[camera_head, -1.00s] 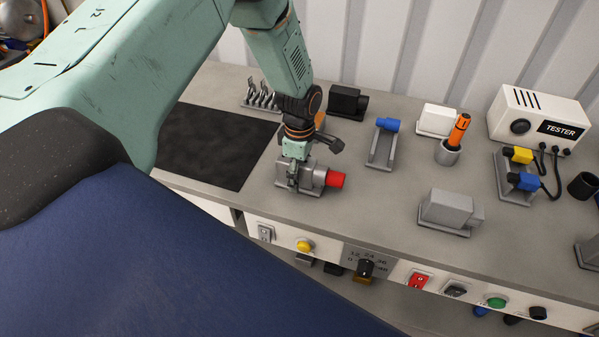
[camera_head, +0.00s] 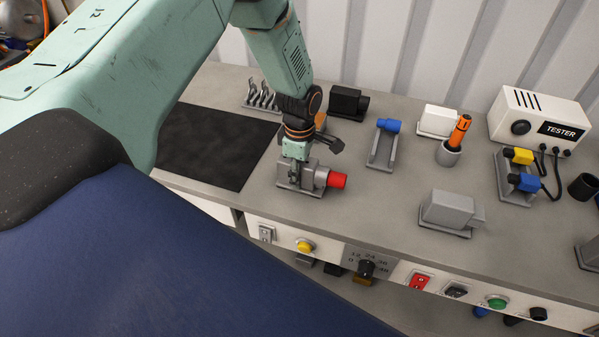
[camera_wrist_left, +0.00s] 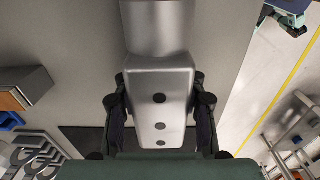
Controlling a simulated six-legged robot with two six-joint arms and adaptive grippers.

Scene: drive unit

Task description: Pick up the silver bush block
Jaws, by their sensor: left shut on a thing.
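My left gripper (camera_head: 295,178) points down at a grey block with a red end (camera_head: 336,180) on the bench, left of the middle in the head view. In the left wrist view, the gripper (camera_wrist_left: 160,125) is shut on the silver bush block (camera_wrist_left: 160,90), with a finger on each side. The block's face shows a few dark round holes. The gripper hides part of the block in the head view, and I cannot tell there whether it is clear of the bench. My right gripper is not in view.
A black mat (camera_head: 215,145) lies left of the gripper. A black block (camera_head: 348,102) and a cradle with a blue part (camera_head: 388,125) stand behind and right. Another grey block (camera_head: 447,210) sits farther right. A white tester (camera_head: 540,118) stands at the back right.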

